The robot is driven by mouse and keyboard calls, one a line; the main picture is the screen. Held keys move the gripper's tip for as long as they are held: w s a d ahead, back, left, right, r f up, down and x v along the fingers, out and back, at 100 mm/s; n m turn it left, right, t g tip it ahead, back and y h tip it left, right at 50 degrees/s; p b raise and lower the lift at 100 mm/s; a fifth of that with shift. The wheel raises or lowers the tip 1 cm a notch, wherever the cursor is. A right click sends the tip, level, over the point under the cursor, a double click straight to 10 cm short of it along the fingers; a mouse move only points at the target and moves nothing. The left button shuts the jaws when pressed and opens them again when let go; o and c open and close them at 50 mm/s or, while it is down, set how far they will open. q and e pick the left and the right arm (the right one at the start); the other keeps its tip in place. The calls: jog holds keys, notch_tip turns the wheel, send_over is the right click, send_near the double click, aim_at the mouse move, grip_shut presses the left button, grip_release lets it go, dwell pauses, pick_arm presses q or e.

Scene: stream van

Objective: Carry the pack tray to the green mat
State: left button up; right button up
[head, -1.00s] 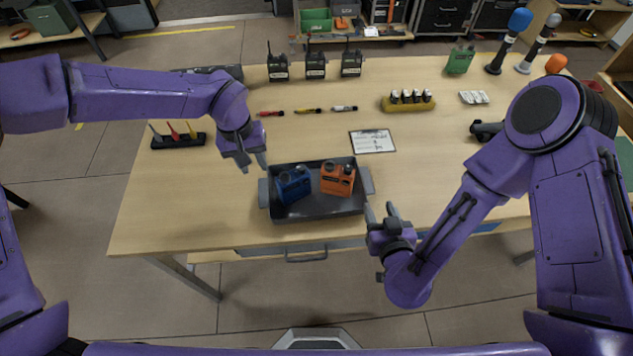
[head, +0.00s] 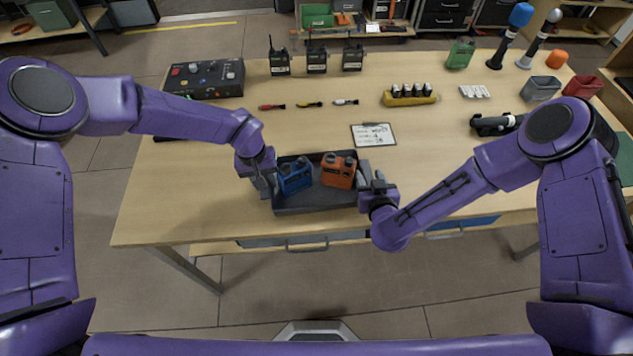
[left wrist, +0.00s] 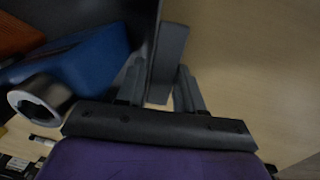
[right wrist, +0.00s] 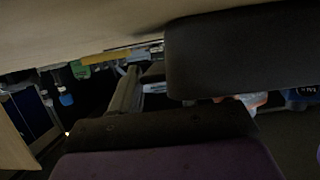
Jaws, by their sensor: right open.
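The dark grey pack tray (head: 318,203) stands on the wooden table near its front edge. A blue pack (head: 295,176) and an orange pack (head: 338,170) stand in it. My left gripper (head: 264,186) is at the tray's left side. In the left wrist view its spread fingers (left wrist: 160,88) stand either side of the grey handle (left wrist: 168,60), with a gap on one side. My right gripper (head: 371,183) is open at the tray's right handle (head: 364,170); the right wrist view is dark there. A green surface (head: 624,160), possibly the mat, shows partly at the right edge.
A black control box (head: 205,78) is at the back left. Several radios (head: 317,61), markers (head: 309,104), a clipboard (head: 373,135) and a yellow battery holder (head: 410,97) lie behind the tray. A dark cylindrical object (head: 494,124) lies to the right. The table left of the tray is clear.

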pick_arm(q)
jog(key=shift+s+r, duration=0.1)
jog(key=c, duration=0.4)
pick_arm(e)
jog(key=shift+s+r, duration=0.1)
jog(key=c, duration=0.4)
pick_arm(q)
grip_shut()
pick_arm(e)
grip_shut()
